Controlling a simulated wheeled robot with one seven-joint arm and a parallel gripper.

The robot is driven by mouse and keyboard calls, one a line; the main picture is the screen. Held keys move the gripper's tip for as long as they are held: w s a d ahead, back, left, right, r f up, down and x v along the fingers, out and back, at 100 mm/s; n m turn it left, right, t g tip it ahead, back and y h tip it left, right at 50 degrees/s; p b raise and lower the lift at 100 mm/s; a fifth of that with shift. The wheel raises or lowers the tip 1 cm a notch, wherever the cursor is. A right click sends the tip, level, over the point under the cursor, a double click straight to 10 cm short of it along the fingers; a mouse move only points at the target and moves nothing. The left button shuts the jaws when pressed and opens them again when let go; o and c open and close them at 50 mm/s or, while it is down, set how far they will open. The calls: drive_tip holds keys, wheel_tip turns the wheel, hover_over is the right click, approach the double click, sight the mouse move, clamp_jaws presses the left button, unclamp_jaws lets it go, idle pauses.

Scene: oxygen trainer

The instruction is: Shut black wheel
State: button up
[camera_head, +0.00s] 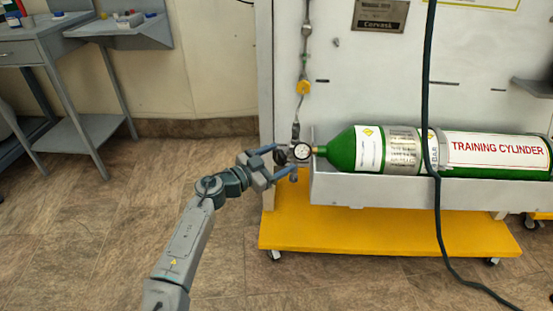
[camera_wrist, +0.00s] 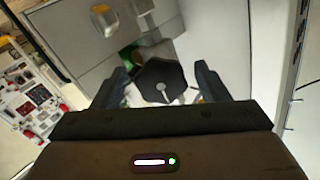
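The black wheel (camera_wrist: 160,81) is a dark, many-sided knob with a pale centre, seen face-on in the wrist view. In the head view the black wheel (camera_head: 281,156) is a small dark shape at the left of the round white gauge, by the neck of the green cylinder (camera_head: 341,152). My gripper (camera_head: 281,161) is open, with one finger above and one below the wheel in the head view. In the wrist view the fingers (camera_wrist: 163,82) stand left and right of the wheel, with gaps visible on both sides. Whether the wheel lies fully between the fingertips is hard to tell.
The white gauge (camera_head: 302,151) and hanging hose fittings (camera_head: 303,87) are close to my gripper. The cylinder lies in a grey tray (camera_head: 400,192) on a yellow wheeled base (camera_head: 385,232). A dark cable (camera_head: 433,150) hangs in front. Grey tables (camera_head: 84,110) stand at the left; the floor between is clear.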

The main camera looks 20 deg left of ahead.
drive_tip(key=shift+r, duration=0.1)
drive_tip(key=shift+s+a, duration=0.2)
drive_tip(key=p+v, duration=0.4)
drive_tip(key=v, duration=0.9)
drive_tip(key=shift+s, duration=0.2)
